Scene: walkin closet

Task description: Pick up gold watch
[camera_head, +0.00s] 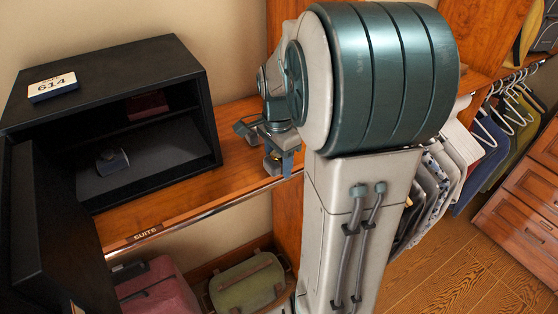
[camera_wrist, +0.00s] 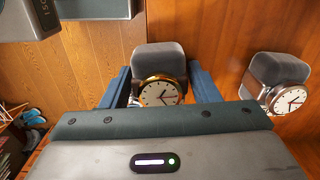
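The gold watch (camera_wrist: 159,92) has a cream dial and sits around a grey cushion (camera_wrist: 159,56) in the wrist view. My gripper (camera_wrist: 158,86) is open, with one blue finger on each side of the watch and cushion. The gaps are small and I cannot tell whether either finger touches. In the head view my gripper (camera_head: 268,146) is low over the wooden shelf, right of the safe. I cannot make out the gold watch there.
A second watch (camera_wrist: 287,98) with a brown band sits on another grey cushion to the right. The open black safe (camera_head: 190,70) stands on the wooden shelf (camera_head: 238,165), holding a small dark item (camera_head: 112,161). Hanging clothes (camera_head: 440,180) are at right.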

